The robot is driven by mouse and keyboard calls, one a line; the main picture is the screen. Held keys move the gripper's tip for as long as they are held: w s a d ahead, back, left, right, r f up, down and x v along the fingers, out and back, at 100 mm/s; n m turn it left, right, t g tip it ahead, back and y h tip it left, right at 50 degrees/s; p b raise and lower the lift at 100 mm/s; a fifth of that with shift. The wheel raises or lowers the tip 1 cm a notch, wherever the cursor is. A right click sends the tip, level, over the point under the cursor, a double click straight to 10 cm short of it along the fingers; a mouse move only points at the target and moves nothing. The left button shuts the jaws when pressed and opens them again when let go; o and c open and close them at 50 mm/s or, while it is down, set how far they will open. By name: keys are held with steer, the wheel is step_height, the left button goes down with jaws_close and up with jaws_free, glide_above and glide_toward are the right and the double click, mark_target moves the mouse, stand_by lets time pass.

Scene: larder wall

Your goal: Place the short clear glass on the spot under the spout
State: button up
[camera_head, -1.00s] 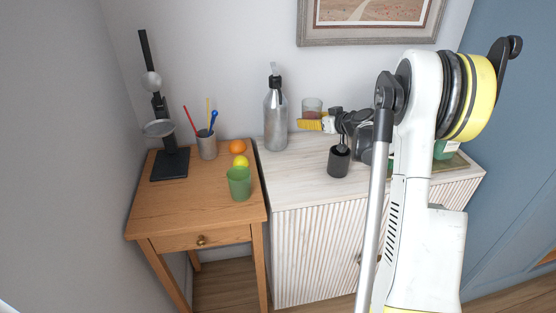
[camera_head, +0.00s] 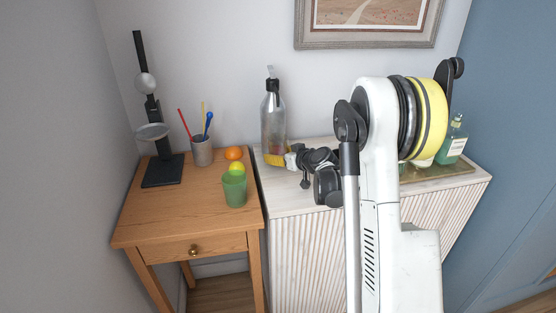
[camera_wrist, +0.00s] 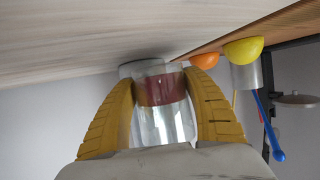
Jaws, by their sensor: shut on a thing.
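In the wrist view, my gripper (camera_wrist: 160,78) is shut on a short clear glass (camera_wrist: 168,124) with a reddish tint in part of it, between its two yellow fingers. In the head view my gripper (camera_head: 273,160) is over the white cabinet, in front of the bottle; the glass is not clearly made out there. A dark stand (camera_head: 152,112) with a pale ball and a round dish (camera_head: 153,131) stands on the wooden table. Its flat black base (camera_head: 162,171) lies below the dish and is bare. I cannot tell which part is the spout.
The wooden table (camera_head: 150,213) also bears a grey cup (camera_head: 202,152) of stirrers, an orange (camera_head: 234,153), a yellow fruit (camera_head: 238,168) and a green tumbler (camera_head: 235,190). A pump bottle (camera_head: 273,115) stands on the cabinet (camera_head: 283,203). A green bottle (camera_head: 453,144) is at right.

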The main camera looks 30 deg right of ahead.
steer(key=shift+f+b, duration=0.45)
steer(key=shift+f, duration=0.2)
steer(key=o, duration=1.4)
steer(key=shift+r, duration=0.1)
